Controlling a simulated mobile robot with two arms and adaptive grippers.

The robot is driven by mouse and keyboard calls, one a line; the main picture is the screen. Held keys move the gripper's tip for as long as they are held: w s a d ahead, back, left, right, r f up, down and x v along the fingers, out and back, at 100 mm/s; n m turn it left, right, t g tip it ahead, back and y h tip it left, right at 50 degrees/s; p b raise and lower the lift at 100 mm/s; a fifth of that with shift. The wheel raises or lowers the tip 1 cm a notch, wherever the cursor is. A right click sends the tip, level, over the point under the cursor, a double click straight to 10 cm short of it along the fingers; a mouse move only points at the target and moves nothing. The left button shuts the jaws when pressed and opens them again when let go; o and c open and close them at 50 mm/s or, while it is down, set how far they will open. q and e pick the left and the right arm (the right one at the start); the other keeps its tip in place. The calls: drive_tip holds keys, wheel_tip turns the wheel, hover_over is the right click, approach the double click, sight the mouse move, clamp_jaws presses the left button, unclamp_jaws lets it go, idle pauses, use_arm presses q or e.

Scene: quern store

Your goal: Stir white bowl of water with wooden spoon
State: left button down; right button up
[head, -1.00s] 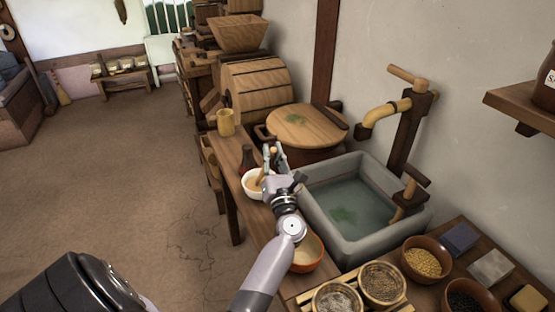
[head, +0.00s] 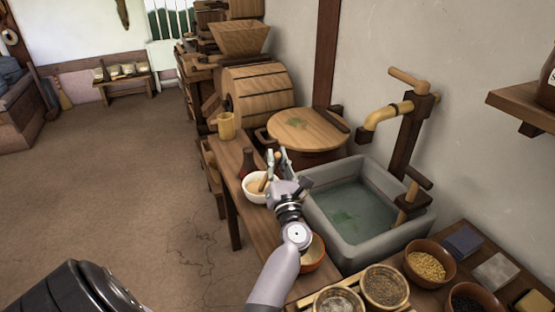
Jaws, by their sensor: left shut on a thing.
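The white bowl (head: 249,193) stands on the narrow wooden bench, left of the sink. My left gripper (head: 277,158) is just above the bowl's right side, shut on the wooden spoon (head: 263,183). The spoon is tilted, its lower end inside the bowl and its upper part largely hidden by the gripper. Something tan shows in the bowl; I cannot tell the spoon's head from the contents, and the water is not clearly visible. My right gripper is not in view.
A dark bottle (head: 248,163) stands close behind the bowl, with a wooden mug (head: 226,125) farther back. An orange-rimmed bowl (head: 314,262) sits nearer, partly under my arm. A grey stone sink (head: 365,256) is at the right. Floor at the left is open.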

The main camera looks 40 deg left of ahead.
sight(280, 156)
use_arm(q)
drive_tip(key=shift+r, duration=0.1)
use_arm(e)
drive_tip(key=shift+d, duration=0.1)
